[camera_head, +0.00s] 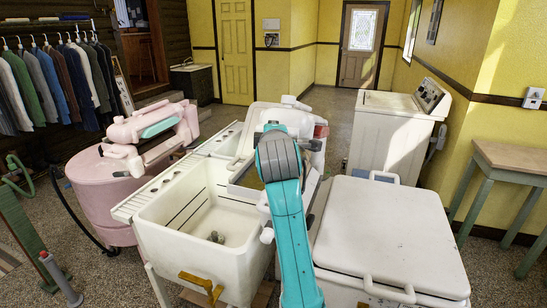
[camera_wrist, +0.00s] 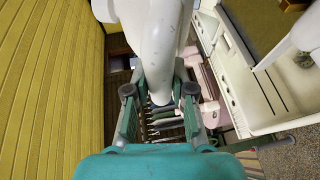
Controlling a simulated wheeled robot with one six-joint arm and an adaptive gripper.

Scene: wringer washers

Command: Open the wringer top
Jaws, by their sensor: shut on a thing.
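In the wrist view, my gripper (camera_wrist: 160,92) has its two green fingers on either side of a rounded white part (camera_wrist: 158,55), which looks like part of the white wringer top. The fingers are shut on it. In the head view, my teal arm reaches toward the white wringer unit (camera_head: 262,113) behind the sink and hides my gripper and much of the unit. A pale upper piece (camera_head: 296,102) and a reddish end (camera_head: 320,131) show beside the arm. How far the top is raised cannot be told.
A white double sink (camera_head: 165,232) stands in front of the wringer unit. A pink wringer washer (camera_head: 95,200) is at the left, a white lidded appliance (camera_head: 385,230) at the right. Another white washer (camera_head: 385,135) and a wooden table (camera_head: 515,158) stand further right. Open floor lies behind.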

